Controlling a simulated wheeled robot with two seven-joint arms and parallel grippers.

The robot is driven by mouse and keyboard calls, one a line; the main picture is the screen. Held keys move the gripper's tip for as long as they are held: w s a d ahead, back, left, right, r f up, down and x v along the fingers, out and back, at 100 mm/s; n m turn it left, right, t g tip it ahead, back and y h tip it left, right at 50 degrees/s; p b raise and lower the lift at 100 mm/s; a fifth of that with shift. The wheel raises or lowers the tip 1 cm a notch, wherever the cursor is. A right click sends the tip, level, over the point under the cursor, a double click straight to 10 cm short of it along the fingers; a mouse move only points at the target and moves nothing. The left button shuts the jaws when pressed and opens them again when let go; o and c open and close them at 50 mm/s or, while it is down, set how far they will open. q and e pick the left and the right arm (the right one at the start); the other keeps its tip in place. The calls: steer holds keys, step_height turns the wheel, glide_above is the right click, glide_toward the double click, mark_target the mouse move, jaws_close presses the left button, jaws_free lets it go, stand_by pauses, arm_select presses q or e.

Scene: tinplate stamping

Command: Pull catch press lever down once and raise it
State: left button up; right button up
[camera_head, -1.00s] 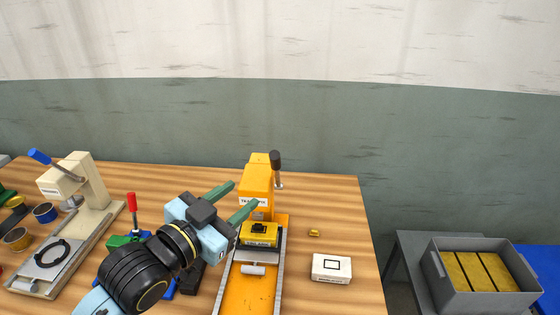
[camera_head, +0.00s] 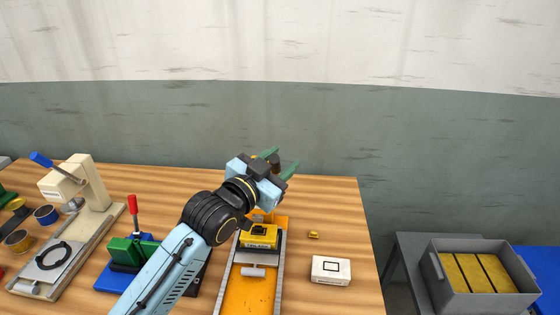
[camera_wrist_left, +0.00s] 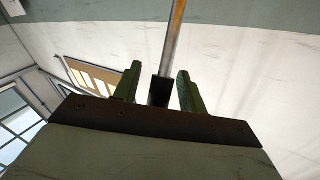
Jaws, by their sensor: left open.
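The orange catch press (camera_head: 257,285) stands on the wooden table, with a yellow die block (camera_head: 258,236) on its bed. My left gripper (camera_head: 280,161) is in front of the press's upper body and hides most of it, along with most of the lever. In the left wrist view, the lever's metal rod (camera_wrist_left: 174,35) runs down to a black handle (camera_wrist_left: 160,91) between my left gripper's green fingers (camera_wrist_left: 159,80). The fingers are open, with a gap visible on both sides of the handle. My right gripper is out of view.
A cream press (camera_head: 90,185) with a blue-handled lever stands at left. A green and blue toggle clamp (camera_head: 130,250) with a red handle sits between the presses. A white box (camera_head: 331,270) and small yellow part (camera_head: 313,234) lie right. A grey bin (camera_head: 480,285) stands beyond the table.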

arm_select(q)
jaws_close()
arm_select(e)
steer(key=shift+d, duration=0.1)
arm_select(q)
steer(key=shift+f, duration=0.1)
stand_by(0.3)
